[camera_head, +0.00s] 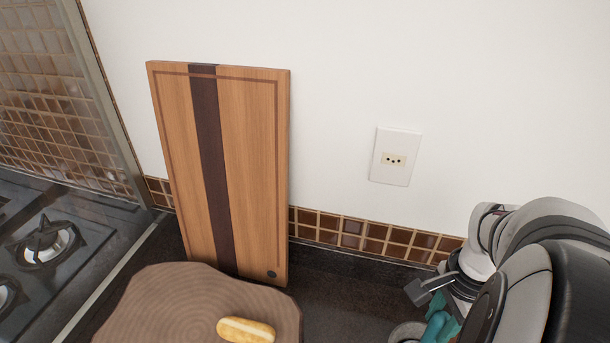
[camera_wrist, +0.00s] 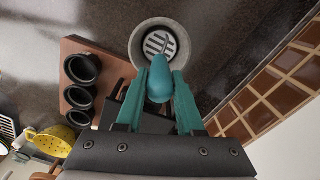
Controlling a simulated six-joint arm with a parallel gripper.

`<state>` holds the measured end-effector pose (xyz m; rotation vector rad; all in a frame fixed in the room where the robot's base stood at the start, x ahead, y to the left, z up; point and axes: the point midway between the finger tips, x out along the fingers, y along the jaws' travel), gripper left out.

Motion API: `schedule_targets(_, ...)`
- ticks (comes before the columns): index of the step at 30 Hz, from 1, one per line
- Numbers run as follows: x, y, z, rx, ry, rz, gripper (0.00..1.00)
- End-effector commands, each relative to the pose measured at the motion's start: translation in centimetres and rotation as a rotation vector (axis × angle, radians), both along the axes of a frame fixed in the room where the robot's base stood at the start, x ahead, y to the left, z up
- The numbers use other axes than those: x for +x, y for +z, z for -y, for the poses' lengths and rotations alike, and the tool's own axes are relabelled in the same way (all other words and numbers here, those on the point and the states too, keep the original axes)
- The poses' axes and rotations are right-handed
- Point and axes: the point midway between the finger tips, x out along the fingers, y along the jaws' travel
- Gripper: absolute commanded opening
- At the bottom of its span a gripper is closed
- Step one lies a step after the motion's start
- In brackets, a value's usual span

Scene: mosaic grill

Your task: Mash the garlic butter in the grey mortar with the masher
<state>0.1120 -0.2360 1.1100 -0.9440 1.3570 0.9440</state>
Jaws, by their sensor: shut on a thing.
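The grey mortar (camera_wrist: 137,45) stands on the dark counter at the top middle of the wrist view. Its rim also shows at the bottom edge of the head view (camera_head: 402,333), mostly cut off. The masher (camera_wrist: 160,80) has a teal handle and a slotted metal head, and the head appears within the mortar's rim. I cannot tell how deep it is. My gripper (camera_wrist: 161,88) is shut on the teal handle, with a teal finger on each side. In the head view my gripper (camera_head: 438,320) is at the lower right, beside the mortar. I cannot make out the garlic butter.
A wooden holder (camera_wrist: 75,47) with several black cups (camera_wrist: 82,68) stands close left of the mortar. A yellow colander (camera_wrist: 55,141) is farther left. A tiled wall strip (camera_wrist: 275,85) runs close on the right. A bread roll (camera_head: 246,330) lies on a wooden board (camera_head: 180,300).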

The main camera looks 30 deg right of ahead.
Motion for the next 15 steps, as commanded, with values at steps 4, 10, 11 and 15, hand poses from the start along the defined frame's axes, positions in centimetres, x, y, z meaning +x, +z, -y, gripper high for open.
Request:
schedule_targets(4,0.0,-0.3,0.0,0.002,-0.001,0.000,0.00)
schedule_targets(10,0.0,-1.5,0.0,0.001,0.000,-0.001,0.00)
schedule_targets(11,0.0,-1.7,0.0,0.003,0.000,-0.001,0.00)
schedule_targets(15,0.0,-2.6,0.0,0.002,0.000,0.000,0.00)
